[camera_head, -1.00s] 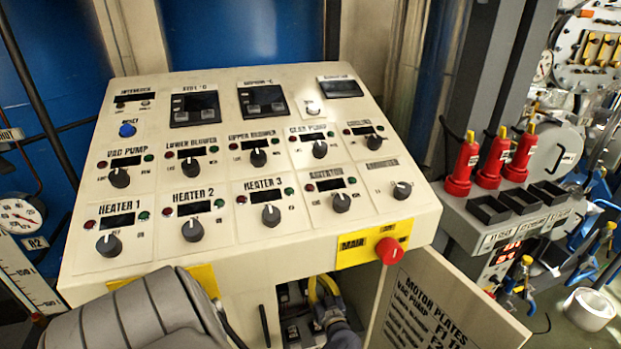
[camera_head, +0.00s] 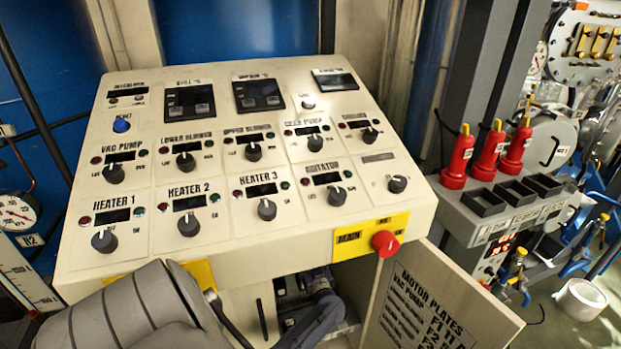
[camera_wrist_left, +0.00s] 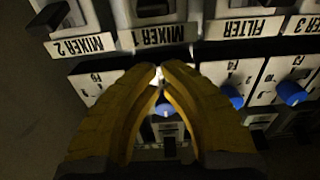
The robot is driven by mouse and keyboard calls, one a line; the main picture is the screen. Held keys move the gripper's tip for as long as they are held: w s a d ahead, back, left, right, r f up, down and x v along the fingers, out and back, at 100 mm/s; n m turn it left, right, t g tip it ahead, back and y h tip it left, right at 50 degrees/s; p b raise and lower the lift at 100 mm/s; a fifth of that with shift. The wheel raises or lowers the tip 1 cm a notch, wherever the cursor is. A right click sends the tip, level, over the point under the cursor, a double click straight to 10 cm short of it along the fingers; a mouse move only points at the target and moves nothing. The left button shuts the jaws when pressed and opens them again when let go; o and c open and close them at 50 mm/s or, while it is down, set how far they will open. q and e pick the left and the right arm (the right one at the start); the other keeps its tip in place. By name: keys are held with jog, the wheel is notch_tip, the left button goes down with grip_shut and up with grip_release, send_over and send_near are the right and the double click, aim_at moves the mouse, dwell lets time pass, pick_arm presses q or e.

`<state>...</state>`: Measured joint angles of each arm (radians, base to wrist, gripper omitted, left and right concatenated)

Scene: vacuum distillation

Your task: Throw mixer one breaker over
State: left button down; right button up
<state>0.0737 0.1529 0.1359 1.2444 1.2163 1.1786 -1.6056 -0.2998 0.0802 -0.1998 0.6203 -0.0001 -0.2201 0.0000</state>
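The Mixer 1 breaker (camera_wrist_left: 154,10) is at the top of the left wrist view, a dark toggle on a white body, cut by the frame edge. Its label (camera_wrist_left: 158,36) reads upside down. My left gripper (camera_wrist_left: 159,68) has its two yellow fingertips together just below this label in the picture, with nothing seen held between them. Whether the tips touch the panel I cannot tell. In the head view my left wrist reaches into the open cabinet (camera_head: 350,338) under the console, and its fingers are hidden. My right gripper is in neither view.
The Mixer 2 breaker (camera_wrist_left: 62,14) and Filter breaker (camera_wrist_left: 242,5) flank Mixer 1. Blue knobs (camera_wrist_left: 292,93) sit in the row below. The cabinet door (camera_head: 440,305) hangs open at right. A red knob (camera_head: 385,243) projects above the cabinet opening.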

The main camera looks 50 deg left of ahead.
pick_arm(q)
jog(key=shift+x, duration=0.75)
jog(key=shift+s+d+f, duration=0.1)
jog(key=shift+d+f, duration=0.15)
jog(key=shift+f, duration=0.3)
jog(key=shift+s+d+f, duration=0.1)
jog(key=shift+d+f, duration=0.15)
jog(key=shift+f, duration=0.3)
jog(key=shift+s+d+f, duration=0.1)
jog(key=shift+d+f, duration=0.1)
jog(key=shift+f, duration=0.6)
jog(key=shift+s+f, duration=0.1)
jog(key=shift+s, duration=0.05)
